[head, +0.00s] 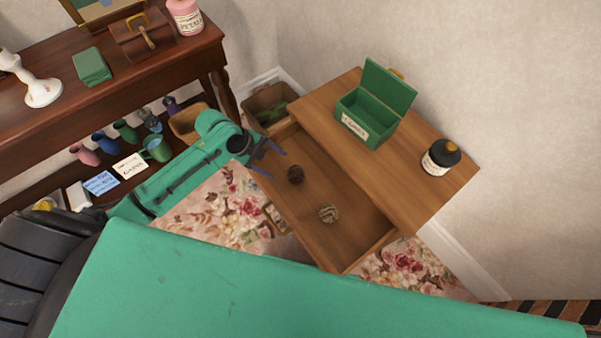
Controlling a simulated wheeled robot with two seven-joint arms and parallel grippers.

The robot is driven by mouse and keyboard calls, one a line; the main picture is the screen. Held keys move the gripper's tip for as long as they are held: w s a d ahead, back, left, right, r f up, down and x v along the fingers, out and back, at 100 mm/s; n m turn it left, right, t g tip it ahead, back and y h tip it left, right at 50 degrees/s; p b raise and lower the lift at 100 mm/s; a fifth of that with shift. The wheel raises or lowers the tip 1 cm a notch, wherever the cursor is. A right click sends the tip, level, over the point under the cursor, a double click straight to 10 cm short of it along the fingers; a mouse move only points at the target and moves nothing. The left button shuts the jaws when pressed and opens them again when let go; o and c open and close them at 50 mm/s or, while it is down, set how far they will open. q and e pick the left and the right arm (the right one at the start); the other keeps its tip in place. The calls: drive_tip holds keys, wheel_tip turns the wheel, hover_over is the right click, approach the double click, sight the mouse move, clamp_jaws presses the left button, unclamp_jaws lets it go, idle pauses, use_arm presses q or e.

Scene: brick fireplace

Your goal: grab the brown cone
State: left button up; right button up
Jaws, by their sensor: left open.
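A small dark brown cone (295,174) lies in the open drawer (350,237) of a wooden side table (437,190). A lighter, tan patterned round object (328,213) lies nearer in the same drawer, apart from the cone. My left gripper (272,161) comes in from the left over the drawer's left edge. Its dark fingers are spread, with nothing seen between them, and the cone is just right of the fingertips. How high the gripper is above the drawer is hard to tell. My right gripper is out of view.
A wooden bin (262,101) is behind the drawer. A dark shelf table (190,58) with mugs and cards stands left. My teal arm link covers the foreground.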

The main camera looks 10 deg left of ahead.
sight(290, 171)
use_arm(q)
drive_tip(key=b+x, duration=0.1)
drive_tip(key=x, duration=0.9)
drive_tip(key=shift+r, duration=0.1)
drive_tip(key=c, duration=1.1)
